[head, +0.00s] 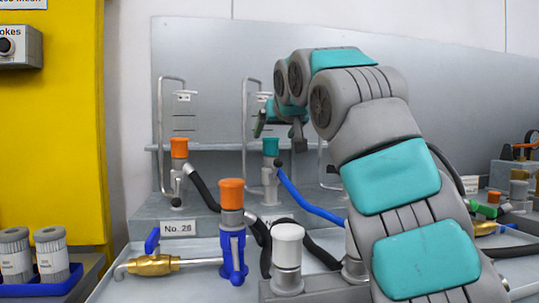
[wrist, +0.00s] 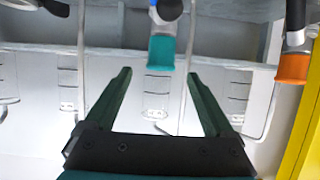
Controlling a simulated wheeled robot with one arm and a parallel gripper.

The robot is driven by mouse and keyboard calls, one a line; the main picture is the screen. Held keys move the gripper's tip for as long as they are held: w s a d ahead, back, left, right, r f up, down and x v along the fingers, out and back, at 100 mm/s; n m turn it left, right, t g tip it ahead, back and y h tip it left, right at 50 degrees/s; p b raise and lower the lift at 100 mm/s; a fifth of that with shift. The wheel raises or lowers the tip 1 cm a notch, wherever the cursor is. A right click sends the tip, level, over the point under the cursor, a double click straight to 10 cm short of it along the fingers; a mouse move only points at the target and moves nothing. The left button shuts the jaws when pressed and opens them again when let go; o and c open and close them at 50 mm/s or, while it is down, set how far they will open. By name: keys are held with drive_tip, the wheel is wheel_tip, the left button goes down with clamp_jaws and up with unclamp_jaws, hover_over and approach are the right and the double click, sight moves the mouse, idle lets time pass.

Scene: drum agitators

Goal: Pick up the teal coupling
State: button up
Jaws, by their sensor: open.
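The teal coupling (head: 270,147) is a short teal cap on a grey upright fitting at the back bench, with a blue hose leading off to the right. In the wrist view, which is upside down compared with the head view, the teal coupling (wrist: 161,53) lies between the lines of the two fingers, around their tips. My gripper (head: 279,133) is just above and around the coupling's top in the head view. In the wrist view my gripper (wrist: 158,73) has its dark green fingers wide apart with nothing held. I cannot tell the exact depth gap.
An orange-capped fitting (head: 179,148) stands left of the teal one, by a "No. 28" label. Nearer are an orange cap (head: 232,193) on a blue valve and a white-capped fitting (head: 288,233). Bent metal rails (head: 161,130) rise behind. A yellow cabinet (head: 70,120) stands at left.

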sight(273, 139)
drive_tip(key=x, duration=0.2)
drive_tip(key=p+x, duration=0.1)
drive_tip(key=x, duration=0.2)
drive_tip(key=shift+w+a+f, duration=0.1)
drive_tip(key=shift+w+f, duration=0.1)
drive_tip(key=shift+f, duration=0.15)
clamp_jaws()
idle(0.4)
